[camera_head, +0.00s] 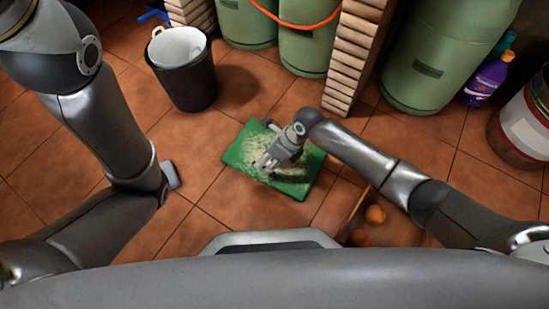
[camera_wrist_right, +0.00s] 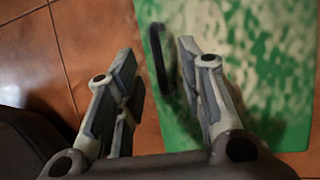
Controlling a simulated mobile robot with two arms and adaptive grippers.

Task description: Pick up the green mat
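The green mat (camera_head: 315,166) lies flat on the tiled floor, with a pale mottled patch over its middle. In the right wrist view the mat (camera_wrist_right: 290,130) fills the right side, its left edge running down the middle. My right gripper (camera_head: 264,164) is over the mat's left part in the head view and hides some of it. In the wrist view the right gripper (camera_wrist_right: 157,58) is open, fingers apart at that edge. A thin dark loop (camera_wrist_right: 159,60) shows between the fingers; I cannot tell whether it belongs to the mat.
A dark bucket (camera_head: 187,74) stands behind and left of the mat. A brick pillar (camera_head: 352,62) and green cylinders (camera_head: 432,50) stand behind. Purple bottle (camera_head: 486,80) and red-white drum (camera_head: 525,125) are right. Round orange items (camera_head: 375,214) lie near my base.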

